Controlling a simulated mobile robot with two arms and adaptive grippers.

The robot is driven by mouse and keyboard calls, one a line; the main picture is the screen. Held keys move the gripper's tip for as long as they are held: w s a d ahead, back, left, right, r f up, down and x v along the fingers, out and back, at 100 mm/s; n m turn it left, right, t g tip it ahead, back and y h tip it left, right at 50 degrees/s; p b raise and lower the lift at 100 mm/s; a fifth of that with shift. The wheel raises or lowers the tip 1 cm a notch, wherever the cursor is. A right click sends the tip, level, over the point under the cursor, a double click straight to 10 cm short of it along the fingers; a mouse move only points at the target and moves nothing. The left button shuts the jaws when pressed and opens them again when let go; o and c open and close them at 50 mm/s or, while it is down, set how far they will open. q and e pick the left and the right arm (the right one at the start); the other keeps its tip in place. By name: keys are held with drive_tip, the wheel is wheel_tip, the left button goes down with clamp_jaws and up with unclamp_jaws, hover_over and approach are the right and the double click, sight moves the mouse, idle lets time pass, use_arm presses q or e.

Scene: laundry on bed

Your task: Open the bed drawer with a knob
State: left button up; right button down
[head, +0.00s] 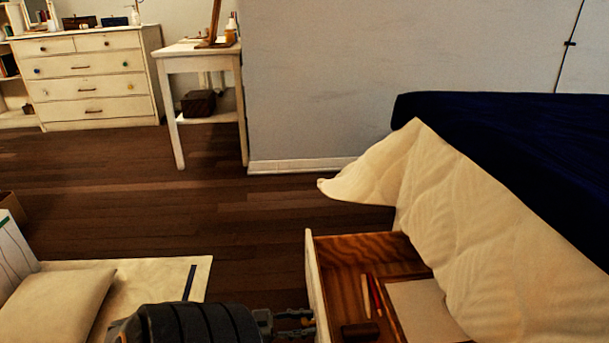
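The bed drawer (360,248) stands pulled out from under the bed at the bottom centre, with its brown wooden inside showing. Its pale front panel (317,285) faces left. My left gripper (302,323) is at the outer face of this panel, near the bottom edge of the view, with its fingers pointing right at it. I cannot see the knob, and I cannot tell whether the fingers are closed on it. My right gripper is not in view.
Inside the drawer lie a flat light item (420,308) and a few small things. A cream blanket (470,235) hangs over the bed (500,125) and the drawer's right part. A low cushioned piece (60,300) stands at left. Open wooden floor (200,235) lies beyond.

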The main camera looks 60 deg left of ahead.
use_arm(q)
drive_tip(key=shift+o, duration=0.9)
drive_tip(key=v, duration=1.2)
